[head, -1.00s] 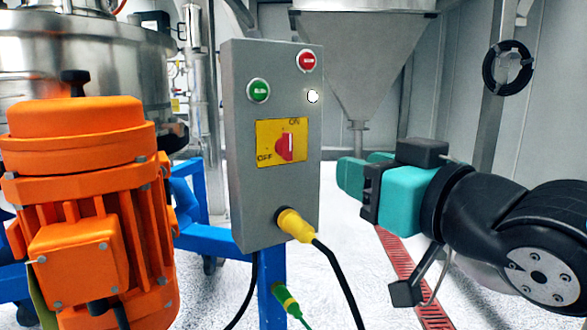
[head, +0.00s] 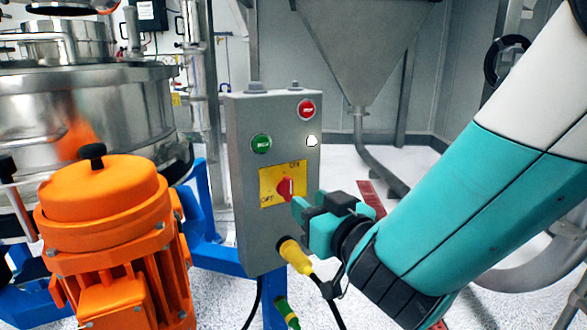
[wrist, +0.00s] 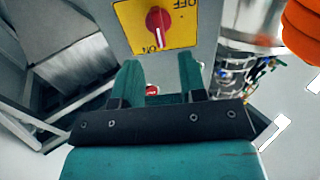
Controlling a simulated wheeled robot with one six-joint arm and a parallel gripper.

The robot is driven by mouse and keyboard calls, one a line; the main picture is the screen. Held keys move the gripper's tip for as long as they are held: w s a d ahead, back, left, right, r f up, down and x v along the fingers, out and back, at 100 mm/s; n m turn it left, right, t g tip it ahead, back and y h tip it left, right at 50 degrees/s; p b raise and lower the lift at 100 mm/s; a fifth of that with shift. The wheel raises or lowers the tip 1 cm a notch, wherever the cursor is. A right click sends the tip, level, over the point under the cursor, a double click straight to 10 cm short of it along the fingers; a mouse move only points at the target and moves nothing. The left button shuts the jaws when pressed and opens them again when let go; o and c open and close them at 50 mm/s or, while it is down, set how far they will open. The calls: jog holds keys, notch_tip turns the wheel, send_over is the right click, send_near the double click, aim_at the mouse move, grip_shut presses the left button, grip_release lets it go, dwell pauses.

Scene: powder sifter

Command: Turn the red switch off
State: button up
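The red switch (head: 285,189) is a knob on a yellow plate (head: 268,199) marked ON and OFF, on the front of a grey control box (head: 247,222). In the wrist view the red switch (wrist: 158,25) shows upside down, its pointer mark toward ON. My gripper (head: 302,207) is just right of the knob in the head view, its fingertips near the plate. In the wrist view my gripper (wrist: 157,65) is open, with its two teal fingers apart and nothing between them. The knob lies beyond the fingertips, apart from them.
A green button (head: 261,144) and a red button (head: 307,109) sit above the plate. A yellow plug (head: 294,256) with a black cable sticks out below. An orange motor (head: 105,245) stands at left. Room right of the box is taken by my arm.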

aim_at(291, 189)
jog(key=p+x, duration=0.3)
jog(key=x, duration=0.2)
jog(key=shift+w+a+r+p, duration=0.1)
jog(key=shift+w+r+p, duration=0.15)
jog(key=shift+p, duration=0.15)
jog(key=shift+w+a+f, duration=0.3)
jog(key=shift+w, duration=0.15)
grip_shut()
